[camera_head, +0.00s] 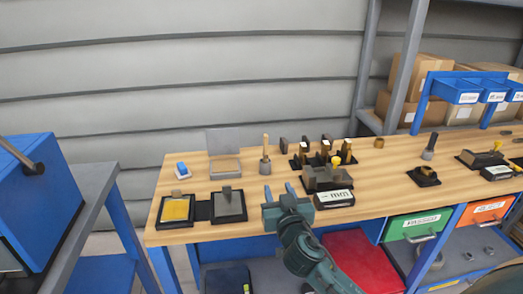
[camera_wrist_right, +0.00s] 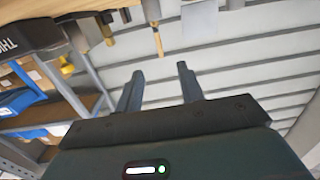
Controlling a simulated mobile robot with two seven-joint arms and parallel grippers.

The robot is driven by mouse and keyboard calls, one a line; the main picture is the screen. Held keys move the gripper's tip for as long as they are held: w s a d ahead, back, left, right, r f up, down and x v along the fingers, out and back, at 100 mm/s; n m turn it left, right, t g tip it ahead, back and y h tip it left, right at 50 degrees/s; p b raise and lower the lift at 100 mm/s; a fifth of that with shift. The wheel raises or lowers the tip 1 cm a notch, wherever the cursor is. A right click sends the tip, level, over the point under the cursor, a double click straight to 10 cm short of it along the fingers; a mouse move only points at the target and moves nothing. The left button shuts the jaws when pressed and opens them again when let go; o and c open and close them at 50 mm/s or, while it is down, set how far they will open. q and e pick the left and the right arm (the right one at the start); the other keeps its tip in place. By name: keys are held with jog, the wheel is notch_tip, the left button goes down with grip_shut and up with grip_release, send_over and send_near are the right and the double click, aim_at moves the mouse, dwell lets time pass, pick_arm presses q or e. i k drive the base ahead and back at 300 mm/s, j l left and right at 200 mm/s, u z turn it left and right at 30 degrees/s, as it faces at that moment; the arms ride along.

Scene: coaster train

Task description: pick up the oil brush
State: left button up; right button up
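The oil brush (camera_head: 265,143) appears to be the upright tool with a light wooden handle at the back of the wooden workbench (camera_head: 290,222). Its lower end is in or on a small grey holder (camera_head: 265,166). Its wooden part also shows in the right wrist view (camera_wrist_right: 157,40), which looks upside down. My right gripper (camera_head: 278,188) is open and empty, in front of the brush and apart from it. Its two fingers also show apart in the right wrist view (camera_wrist_right: 160,70). My left gripper is not in view.
Left of the brush are a blue-and-white block (camera_head: 182,170), a shallow tray (camera_head: 225,168), a yellow pad (camera_head: 176,210) and a grey pad (camera_head: 229,204). Close on the right stand a dark fixture (camera_head: 322,180) and a labelled block (camera_head: 334,199). Blue bins (camera_head: 457,91) hang at the far right.

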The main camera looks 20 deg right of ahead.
aim_at(266, 156)
jog(key=i+l, duration=0.2)
jog(key=i, duration=0.2)
jog(key=i+l, duration=0.2)
jog(key=i, duration=0.25)
jog(key=u, duration=0.05)
